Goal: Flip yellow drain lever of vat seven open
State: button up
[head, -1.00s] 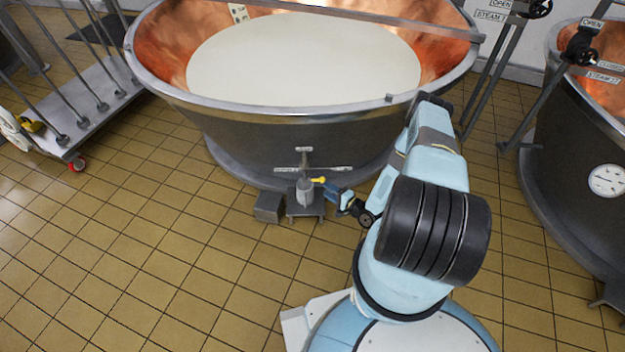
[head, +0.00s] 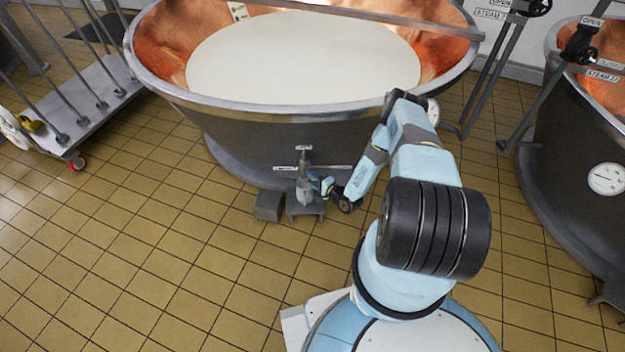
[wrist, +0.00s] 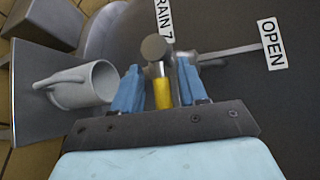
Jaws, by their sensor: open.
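The yellow drain lever (wrist: 163,93) shows in the wrist view between the two blue fingers of my open gripper (wrist: 158,80), nearer the right finger. I cannot tell whether a finger touches it. A round grey valve end (wrist: 154,47) is just beyond it. A partly covered plate reading "RAIN 7" (wrist: 164,20) and an "OPEN" plate (wrist: 271,43) are on the vat wall. In the head view my gripper (head: 317,183) is low at the front of the vat (head: 250,135), at the drain valve (head: 304,168), and hides the lever.
A grey jug (wrist: 100,82) is close to the left finger, on a small stand (head: 307,208). A grey block (head: 268,206) is left of the stand. Another vat (head: 565,150) is at the right, and a wheeled cart (head: 80,112) at the left. The tiled floor in front is clear.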

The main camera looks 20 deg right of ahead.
grip_shut()
jog(key=shift+s+d, duration=0.1)
jog(key=shift+d, duration=0.05)
dwell(0.4)
